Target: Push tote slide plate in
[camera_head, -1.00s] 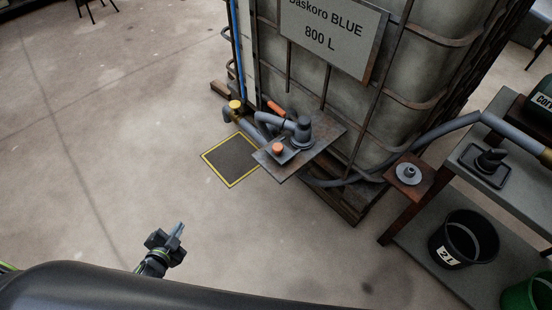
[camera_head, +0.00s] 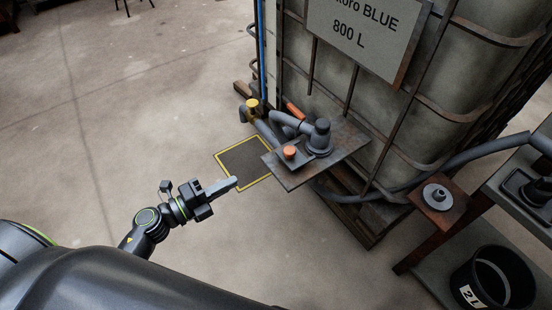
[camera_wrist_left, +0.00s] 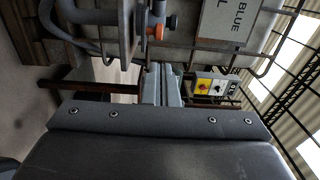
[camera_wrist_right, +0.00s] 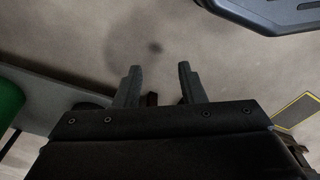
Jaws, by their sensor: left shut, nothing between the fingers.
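The tote (camera_head: 395,110) is a grey caged tank with a sign reading "BLUE 800 L". A rusty shelf (camera_head: 345,160) juts from its lower front and bears grey pipework. A small flat plate with an orange knob (camera_head: 289,152) lies at the shelf's near left; I cannot tell for certain that it is the slide plate. The orange knob also shows in the left wrist view (camera_wrist_left: 159,32). My left gripper (camera_head: 234,182) is shut and empty, left of the shelf and apart from it, over the floor. My right gripper (camera_wrist_right: 157,72) is open and empty in the right wrist view.
A yellow-edged dark floor square (camera_head: 243,160) lies left of the shelf. A yellow-capped pipe (camera_head: 252,105) stands beside the tote. A black bucket (camera_head: 492,280) and a rusty stand (camera_head: 437,197) are at the right. The floor at the left is clear.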

